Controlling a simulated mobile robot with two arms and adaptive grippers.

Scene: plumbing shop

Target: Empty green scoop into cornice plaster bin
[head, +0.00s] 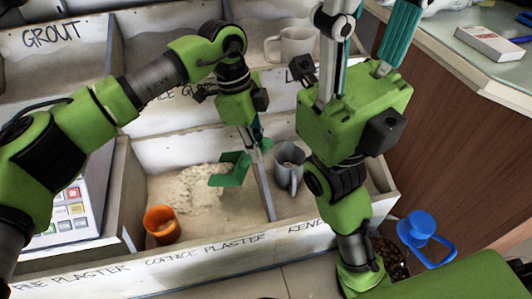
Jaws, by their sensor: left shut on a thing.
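The green scoop (231,170) hangs from my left gripper (254,133), which is shut on it. The scoop is tilted, low over the cornice plaster bin (200,262), towards that bin's right side. Pale powder (190,190) lies in the bin, heaped at the back left. I cannot tell whether any powder is in the scoop or whether it touches the powder below. My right gripper (368,40) points upward at the upper right, its fingers apart with nothing seen between them; its tips run near the top edge.
An orange cup (162,225) stands in the cornice plaster bin's front left. A grey jug (289,168) is in the render bin to the right. A white mug (291,46) stands in a back bin. A scale (70,215), a counter (480,70) and a blue object (422,226) flank the bins.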

